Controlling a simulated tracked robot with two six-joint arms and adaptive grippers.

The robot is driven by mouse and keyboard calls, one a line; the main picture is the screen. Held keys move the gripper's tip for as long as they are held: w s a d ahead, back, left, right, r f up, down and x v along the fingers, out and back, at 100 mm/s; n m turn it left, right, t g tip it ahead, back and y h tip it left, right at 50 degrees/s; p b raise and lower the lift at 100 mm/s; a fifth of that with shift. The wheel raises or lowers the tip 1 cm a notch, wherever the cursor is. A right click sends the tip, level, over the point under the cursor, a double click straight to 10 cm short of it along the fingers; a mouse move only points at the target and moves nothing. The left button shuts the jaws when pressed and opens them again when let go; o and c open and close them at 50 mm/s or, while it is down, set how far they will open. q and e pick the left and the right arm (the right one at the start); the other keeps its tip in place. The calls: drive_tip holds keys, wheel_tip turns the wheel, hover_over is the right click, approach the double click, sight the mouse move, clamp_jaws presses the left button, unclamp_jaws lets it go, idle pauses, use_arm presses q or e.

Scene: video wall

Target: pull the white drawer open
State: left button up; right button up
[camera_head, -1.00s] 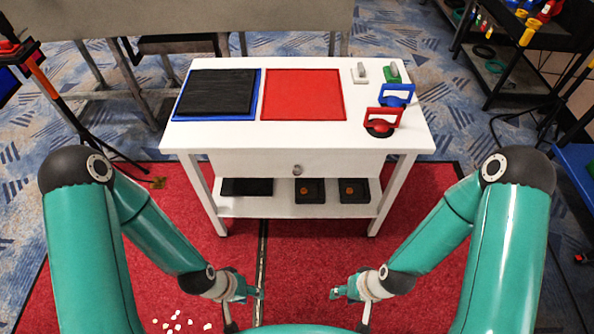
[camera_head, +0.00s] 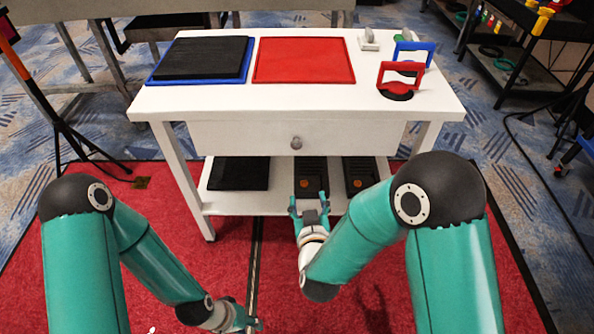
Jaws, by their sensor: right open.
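The white drawer (camera_head: 245,137) is a flat front under the white table's top and looks shut. Its round grey knob (camera_head: 296,142) sits at the middle of the front. My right gripper (camera_head: 310,200) is open and empty, its fingers pointing toward the table below the knob and apart from it. My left gripper (camera_head: 250,323) is low at the bottom edge, away from the table; its fingers are too small and cut off to tell their state.
The white table (camera_head: 290,101) carries a black pad (camera_head: 205,56), a red mat (camera_head: 303,60) and red (camera_head: 400,78) and blue (camera_head: 415,52) handled items. Its lower shelf (camera_head: 240,202) holds black trays. Red carpet lies in front.

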sight(296, 147)
drive_tip(key=w+a+r+t+b, duration=0.1)
drive_tip(key=w, duration=0.4)
drive_tip(key=w+a+t+b, duration=0.1)
drive_tip(key=w+b, duration=0.1)
drive_tip(key=w, duration=0.4)
drive_tip(key=w+a+r+t+h+b, duration=0.1)
drive_tip(key=w+b, duration=0.1)
drive_tip(key=w, duration=0.3)
drive_tip(key=shift+w+r, duration=0.3)
drive_tip(key=shift+w, duration=0.05)
use_arm(q)
wheel_tip(296, 147, down, 8)
drive_tip(key=shift+r, duration=0.25)
use_arm(e)
clamp_jaws()
